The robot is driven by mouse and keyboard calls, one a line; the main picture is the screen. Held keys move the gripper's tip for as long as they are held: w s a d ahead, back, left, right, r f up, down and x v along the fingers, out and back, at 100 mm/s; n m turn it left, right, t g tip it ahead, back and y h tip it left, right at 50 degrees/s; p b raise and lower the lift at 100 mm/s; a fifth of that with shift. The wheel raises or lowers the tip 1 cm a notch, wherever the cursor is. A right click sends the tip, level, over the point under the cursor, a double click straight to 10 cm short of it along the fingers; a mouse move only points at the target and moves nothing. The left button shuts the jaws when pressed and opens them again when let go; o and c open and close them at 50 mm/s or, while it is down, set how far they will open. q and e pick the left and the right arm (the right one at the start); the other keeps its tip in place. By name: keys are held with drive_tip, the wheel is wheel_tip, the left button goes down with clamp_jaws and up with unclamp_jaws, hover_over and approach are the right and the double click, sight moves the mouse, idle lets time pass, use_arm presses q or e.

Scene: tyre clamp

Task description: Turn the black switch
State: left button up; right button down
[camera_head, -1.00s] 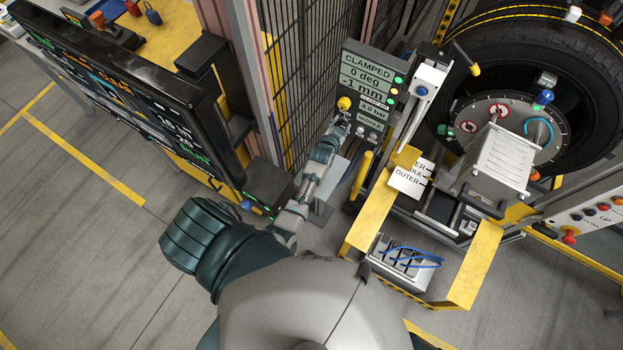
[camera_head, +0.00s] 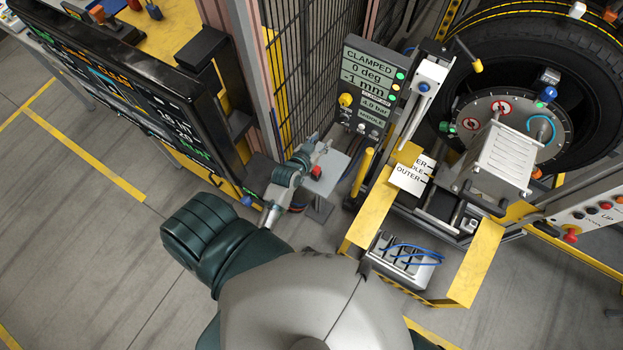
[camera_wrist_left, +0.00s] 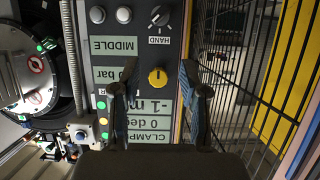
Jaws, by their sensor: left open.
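The black switch (camera_wrist_left: 159,17) is a round knob with a pale bar, beside the HAND label, at the top of the left wrist view. A yellow knob (camera_wrist_left: 157,77) sits on the same panel, between my fingers in that view. In the head view, the grey control panel (camera_head: 377,63) reads CLAMPED, 0 deg, -1 mm, and carries the yellow knob (camera_head: 346,100). My left gripper (camera_head: 316,143) is open and empty, apart from the panel and to its lower left; its two fingers also show in the wrist view (camera_wrist_left: 150,70). My right gripper is out of view.
A wire mesh fence (camera_head: 313,65) stands close left of the panel. A large monitor (camera_head: 125,90) is further left. A tyre (camera_head: 550,50) and clamp machine with yellow frame (camera_head: 476,265) stand right. A small red part (camera_head: 317,172) shows beside my left gripper.

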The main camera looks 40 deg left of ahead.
use_arm(q)
drive_tip(key=s+d+f+m+g, duration=0.1)
drive_tip(key=s+d+g, duration=0.2)
drive_tip(key=s, duration=0.4)
drive_tip(key=s+d+f+m+g+h, duration=0.1)
drive_tip(key=s+d+f+g, duration=0.1)
drive_tip(key=s, duration=0.6)
drive_tip(key=shift+d+f+g+h, duration=0.3)
drive_tip(key=shift+d+g, duration=0.6)
drive_tip(key=shift+d, duration=0.1)
drive_tip(key=shift+s, duration=0.1)
